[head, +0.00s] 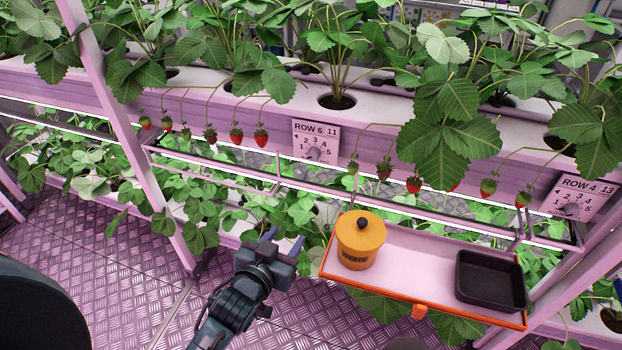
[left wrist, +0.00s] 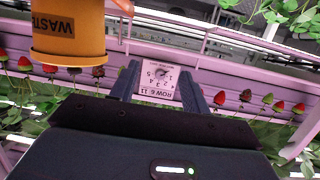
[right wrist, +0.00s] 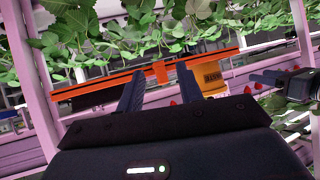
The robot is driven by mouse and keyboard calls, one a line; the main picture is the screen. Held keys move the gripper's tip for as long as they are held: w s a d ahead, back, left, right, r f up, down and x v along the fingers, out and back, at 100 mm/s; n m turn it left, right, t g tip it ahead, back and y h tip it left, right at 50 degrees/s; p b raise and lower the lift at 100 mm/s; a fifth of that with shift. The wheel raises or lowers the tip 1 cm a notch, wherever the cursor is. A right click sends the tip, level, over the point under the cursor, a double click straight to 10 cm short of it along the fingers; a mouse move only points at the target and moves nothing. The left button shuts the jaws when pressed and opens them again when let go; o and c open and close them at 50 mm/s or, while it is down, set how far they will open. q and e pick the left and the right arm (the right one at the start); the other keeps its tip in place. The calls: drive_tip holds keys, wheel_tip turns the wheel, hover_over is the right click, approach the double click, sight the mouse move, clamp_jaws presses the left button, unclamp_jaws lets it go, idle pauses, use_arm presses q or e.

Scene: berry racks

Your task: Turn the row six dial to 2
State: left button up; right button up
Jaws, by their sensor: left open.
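In the left wrist view, the plate (left wrist: 156,86) and knob (left wrist: 163,73) appear upside down between the open fingers, farther off. My right gripper (right wrist: 158,88) is open and empty beneath the tray in the right wrist view.
A pink tray with an orange rim (head: 420,311) holds a yellow WASTE pot (head: 360,246) and a black punnet (head: 491,281), right of my left gripper. Red strawberries (head: 261,138) hang beside the dial. A rail (head: 230,160) runs below it.

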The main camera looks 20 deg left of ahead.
sight(312, 157)
use_arm(q)
drive_tip(key=w+r+t+b, duration=0.1)
drive_tip(key=w, duration=0.5)
drive_tip(key=w+r+t+b, duration=0.1)
drive_tip(key=w+r, duration=0.1)
drive_tip(key=w, duration=0.5)
drive_tip(key=w+r+n+t+b, duration=0.1)
drive_tip(key=w+r, duration=0.1)
drive_tip(key=w, duration=0.5)
drive_tip(key=shift+w+a+y, duration=0.15)
drive_tip(key=shift+y, duration=0.15)
use_arm(e)
drive_tip(key=shift+w+a+f+t+y, duration=0.15)
drive_tip(key=shift+a+f, duration=0.15)
drive_tip(key=shift+f, duration=0.15)
drive_tip(key=shift+w+a+f+t+y, duration=0.15)
drive_tip(key=shift+a+f, duration=0.1)
drive_tip(key=shift+f, duration=0.15)
drive_tip(key=shift+s, duration=0.1)
use_arm(q)
drive_tip(key=c, duration=1)
